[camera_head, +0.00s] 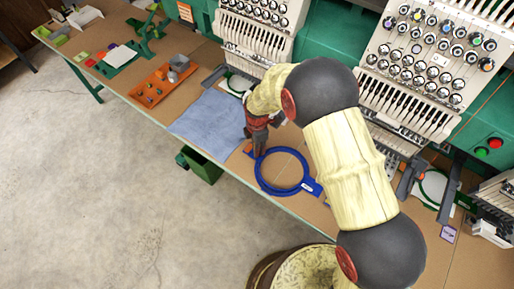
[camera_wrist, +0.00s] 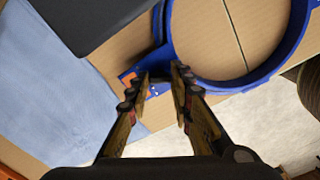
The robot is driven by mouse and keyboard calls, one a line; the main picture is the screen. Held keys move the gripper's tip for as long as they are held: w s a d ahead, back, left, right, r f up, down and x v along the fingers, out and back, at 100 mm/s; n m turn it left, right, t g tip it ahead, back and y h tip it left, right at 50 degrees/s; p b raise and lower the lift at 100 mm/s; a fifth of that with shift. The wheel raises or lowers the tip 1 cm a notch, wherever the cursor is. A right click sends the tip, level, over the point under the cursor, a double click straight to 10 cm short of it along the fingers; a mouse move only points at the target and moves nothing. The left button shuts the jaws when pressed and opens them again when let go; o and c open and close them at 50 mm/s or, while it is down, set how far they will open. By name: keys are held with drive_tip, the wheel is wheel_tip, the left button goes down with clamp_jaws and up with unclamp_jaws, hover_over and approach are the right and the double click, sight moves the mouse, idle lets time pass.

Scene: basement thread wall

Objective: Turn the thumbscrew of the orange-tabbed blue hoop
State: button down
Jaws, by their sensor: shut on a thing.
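The blue hoop (camera_head: 283,193) lies flat on the brown table, and its ring also shows in the wrist view (camera_wrist: 245,79). Its orange tab (camera_head: 248,150) is at the hoop's upper-left end and partly shows by my fingers in the wrist view (camera_wrist: 129,77). My gripper (camera_head: 258,152) points down at that end. In the wrist view its two fingertips (camera_wrist: 159,79) straddle the blue clamp end, shut on the thumbscrew. The thumbscrew itself is mostly hidden between the fingers.
A light blue cloth (camera_head: 205,122) lies left of the hoop. An orange tray (camera_head: 163,84) with small parts is farther left. Embroidery machines (camera_head: 260,30) stand along the back. A green bin (camera_head: 203,167) is below the table's front edge.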

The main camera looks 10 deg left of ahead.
drive_tip(key=c, duration=1.6)
unclamp_jaws()
drive_tip(key=shift+o, duration=0.2)
wheel_tip(320, 180, up, 12)
